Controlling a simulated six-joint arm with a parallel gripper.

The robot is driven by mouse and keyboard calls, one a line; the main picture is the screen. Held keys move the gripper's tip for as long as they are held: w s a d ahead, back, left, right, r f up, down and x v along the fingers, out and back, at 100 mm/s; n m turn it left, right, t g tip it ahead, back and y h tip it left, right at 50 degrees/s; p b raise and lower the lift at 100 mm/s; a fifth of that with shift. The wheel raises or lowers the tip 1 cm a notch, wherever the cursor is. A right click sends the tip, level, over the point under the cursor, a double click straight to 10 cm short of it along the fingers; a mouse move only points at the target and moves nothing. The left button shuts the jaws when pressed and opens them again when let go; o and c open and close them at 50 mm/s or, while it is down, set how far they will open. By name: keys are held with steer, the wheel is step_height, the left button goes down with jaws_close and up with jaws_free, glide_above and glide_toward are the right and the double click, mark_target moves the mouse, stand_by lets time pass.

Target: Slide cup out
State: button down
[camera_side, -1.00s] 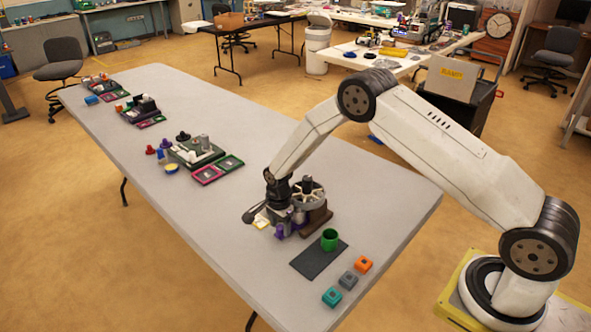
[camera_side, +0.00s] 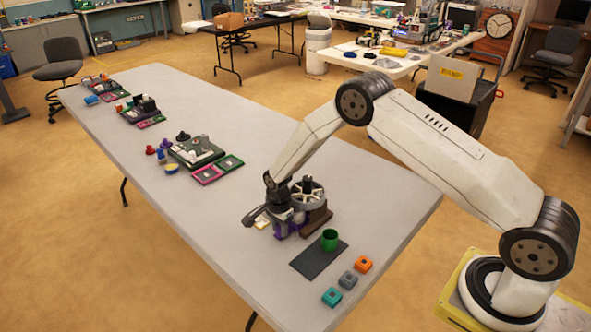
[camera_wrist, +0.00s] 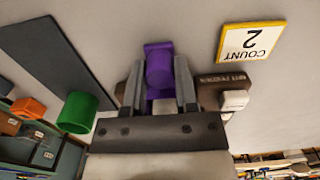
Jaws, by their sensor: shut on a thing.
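A purple cup-like piece (camera_wrist: 159,68) sits between the two fingers of my gripper (camera_wrist: 160,82) in the wrist view, and the fingers are shut on it. A wider purple part shows behind it; I cannot tell whether it is the same piece. In the side view, purple (camera_side: 280,230) shows low beside the brown base (camera_side: 316,220) of a grey wheel device (camera_side: 308,194), with my gripper over it. A green cup (camera_side: 329,239) stands on a dark mat (camera_side: 318,260); it also shows in the wrist view (camera_wrist: 76,112), left of my gripper.
A yellow-edged card reading "COUNT 2" (camera_wrist: 250,42) lies beside the device. Teal (camera_side: 332,297), grey (camera_side: 348,280) and orange (camera_side: 363,264) blocks lie near the table's front. Trays (camera_side: 205,173) stand farther left. The table's right side is clear.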

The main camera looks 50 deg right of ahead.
mark_target(262, 250)
steer(key=shift+a, duration=3.45)
steer(key=c, duration=0.7)
jaws_free()
steer(key=shift+r, duration=3)
steer(key=shift+r, duration=0.1)
